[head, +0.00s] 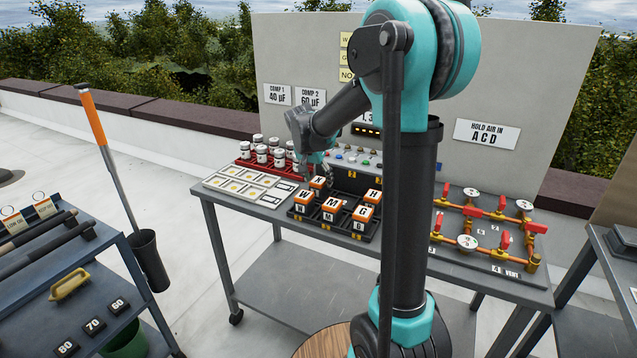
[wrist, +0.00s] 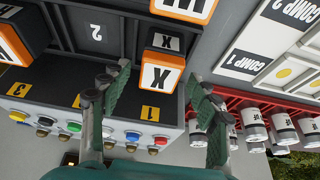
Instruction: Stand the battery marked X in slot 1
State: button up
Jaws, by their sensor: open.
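The battery marked X (wrist: 158,75) has an orange-edged white top and a dark side with an X. It appears upright in the rack's back-left cell, beside the yellow 1 label (wrist: 150,113). In the head view the battery (head: 319,181) shows partly, with my gripper (head: 321,166) just above and behind it. In the wrist view my gripper (wrist: 158,84) is open, its green-padded fingers on either side of the battery with gaps visible. The battery's base is hidden. The black rack (head: 346,232) also holds batteries W, M, G and H.
A panel of coloured buttons (wrist: 104,131) is close behind the rack. Pipes with red valves (head: 489,227) are right.

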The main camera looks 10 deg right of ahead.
jog(key=v, duration=1)
